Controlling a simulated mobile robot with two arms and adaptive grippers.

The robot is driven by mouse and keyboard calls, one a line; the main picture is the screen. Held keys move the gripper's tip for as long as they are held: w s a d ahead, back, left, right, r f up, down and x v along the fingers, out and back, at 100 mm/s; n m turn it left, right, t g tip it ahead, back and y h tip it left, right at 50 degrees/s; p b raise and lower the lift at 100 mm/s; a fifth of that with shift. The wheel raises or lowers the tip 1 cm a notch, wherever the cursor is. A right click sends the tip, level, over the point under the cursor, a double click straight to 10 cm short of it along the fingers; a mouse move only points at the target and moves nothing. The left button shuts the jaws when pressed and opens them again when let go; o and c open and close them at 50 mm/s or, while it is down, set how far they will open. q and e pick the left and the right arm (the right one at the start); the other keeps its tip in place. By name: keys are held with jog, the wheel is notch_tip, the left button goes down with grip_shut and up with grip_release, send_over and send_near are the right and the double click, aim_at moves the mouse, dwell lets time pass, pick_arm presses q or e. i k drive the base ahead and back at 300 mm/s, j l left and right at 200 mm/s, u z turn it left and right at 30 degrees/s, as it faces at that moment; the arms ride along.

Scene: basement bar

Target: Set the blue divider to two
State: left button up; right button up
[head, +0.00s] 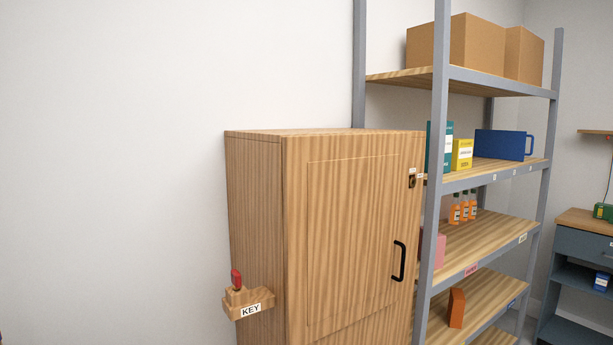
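The blue divider (500,145) stands upright on the second shelf from the top of the metal rack, right of the yellow box. It is a flat blue panel with a loop handle at its right end. Small white labels (514,170) sit along that shelf's front edge below it; their marks are too small to read. Neither of my grippers shows in the head view.
A closed wooden cabinet (345,230) with a black handle (399,261) stands in front of the rack's left part. A key holder (249,304) juts from its left side. Teal (439,146) and yellow (462,154) boxes stand left of the divider. Cardboard boxes (477,45) sit above.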

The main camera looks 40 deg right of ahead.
aim_at(511, 144)
jog(key=z, duration=2.45)
jog(key=i+l+u, duration=0.15)
jog(key=i, duration=0.35)
jog(key=i+l+u, duration=0.15)
jog(key=i, duration=0.3)
jog(key=i+l+u, duration=0.15)
jog(key=i+l, duration=0.25)
jog(key=i, duration=0.1)
